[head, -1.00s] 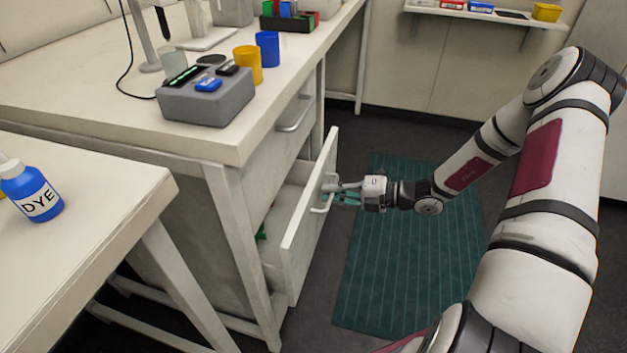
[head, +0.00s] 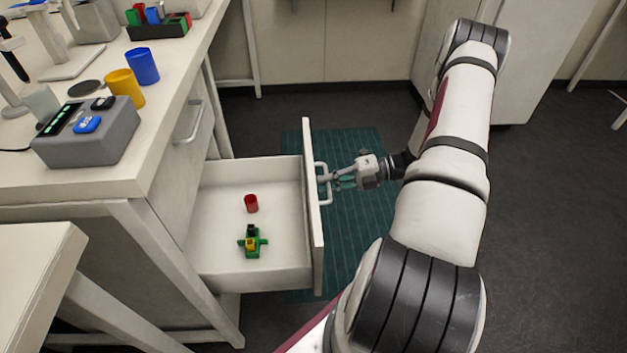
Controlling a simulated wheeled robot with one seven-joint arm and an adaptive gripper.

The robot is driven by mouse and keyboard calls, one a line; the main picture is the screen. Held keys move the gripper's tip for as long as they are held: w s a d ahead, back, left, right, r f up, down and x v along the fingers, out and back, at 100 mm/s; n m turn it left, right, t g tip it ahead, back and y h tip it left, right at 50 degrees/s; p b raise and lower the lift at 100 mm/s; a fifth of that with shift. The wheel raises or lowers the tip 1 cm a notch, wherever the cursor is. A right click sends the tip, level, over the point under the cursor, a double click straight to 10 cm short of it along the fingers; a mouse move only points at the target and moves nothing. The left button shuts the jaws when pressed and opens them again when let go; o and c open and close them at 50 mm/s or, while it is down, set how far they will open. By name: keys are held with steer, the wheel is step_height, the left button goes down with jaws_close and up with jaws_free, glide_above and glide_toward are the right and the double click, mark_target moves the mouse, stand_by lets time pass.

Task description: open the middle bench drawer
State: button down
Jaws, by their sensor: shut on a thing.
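The bench drawer (head: 275,275) stands far out of the bench, its inside in plain view. Its front panel (head: 312,215) carries a white bar handle (head: 325,196) on the outer side. My gripper (head: 329,181) is at this handle from the right, its fingers shut on the bar. In the drawer lie a small red cup (head: 251,203) and a green piece with yellow and black parts (head: 252,242). Another drawer with a metal handle (head: 189,122) is closed above it.
The bench top (head: 170,95) holds a grey device (head: 88,135), a yellow cup (head: 126,88), a blue cup (head: 143,66) and a rack of coloured pieces (head: 158,24). A second table (head: 30,265) stands at the front left. A green mat (head: 365,240) lies on the floor; dark floor at right is clear.

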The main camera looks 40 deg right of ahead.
steer(key=shift+s+d, duration=0.2)
steer(key=shift+d, duration=0.05)
steer(key=c, duration=1.7)
jaws_free()
steer(key=v, duration=1.2)
